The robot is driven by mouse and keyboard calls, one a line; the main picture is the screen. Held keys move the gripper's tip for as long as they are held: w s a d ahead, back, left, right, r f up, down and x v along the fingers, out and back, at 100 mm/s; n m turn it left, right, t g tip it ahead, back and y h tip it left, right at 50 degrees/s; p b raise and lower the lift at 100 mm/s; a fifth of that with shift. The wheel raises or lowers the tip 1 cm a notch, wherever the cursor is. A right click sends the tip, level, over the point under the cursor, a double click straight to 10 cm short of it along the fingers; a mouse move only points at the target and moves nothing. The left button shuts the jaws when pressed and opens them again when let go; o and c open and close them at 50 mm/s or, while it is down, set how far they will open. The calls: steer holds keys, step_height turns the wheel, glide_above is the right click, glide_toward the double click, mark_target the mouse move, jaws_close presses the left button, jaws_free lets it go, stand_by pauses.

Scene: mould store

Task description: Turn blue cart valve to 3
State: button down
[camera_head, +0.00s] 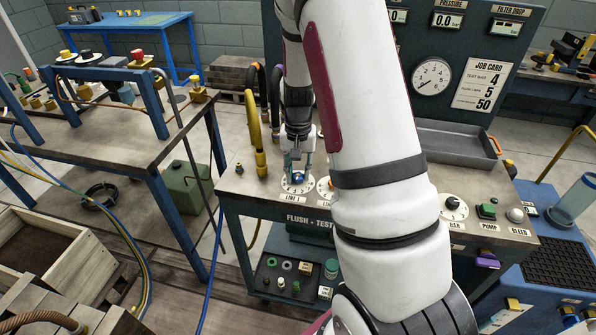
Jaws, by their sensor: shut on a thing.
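The blue cart (270,219) has a worn grey top and a front label reading FLUSH + TEST. A white valve dial (289,188) lies on its top at the left, above a LINE 1 label. A small blue valve knob (298,179) sits on this dial. My gripper (297,174) points down over the dial, and its fingers are shut on the blue knob. The dial's numbers and the knob's pointer are too small or covered to read.
Yellow and dark hoses (258,130) rise left of my gripper. A grey tray (455,143), a black dial knob (453,203) and a green pump button (487,210) are at the right. A panel with a gauge (432,77) and job card (482,84) stands behind.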

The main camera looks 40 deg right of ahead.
mark_target(298, 175)
steer(key=shift+s+a, duration=0.1)
steer(key=shift+s, duration=0.05)
steer(key=c, duration=1.3)
jaws_free()
steer(key=shift+r, duration=0.1)
steer(key=shift+r, duration=0.3)
step_height(298, 175, up, 11)
steer(key=shift+r, duration=0.1)
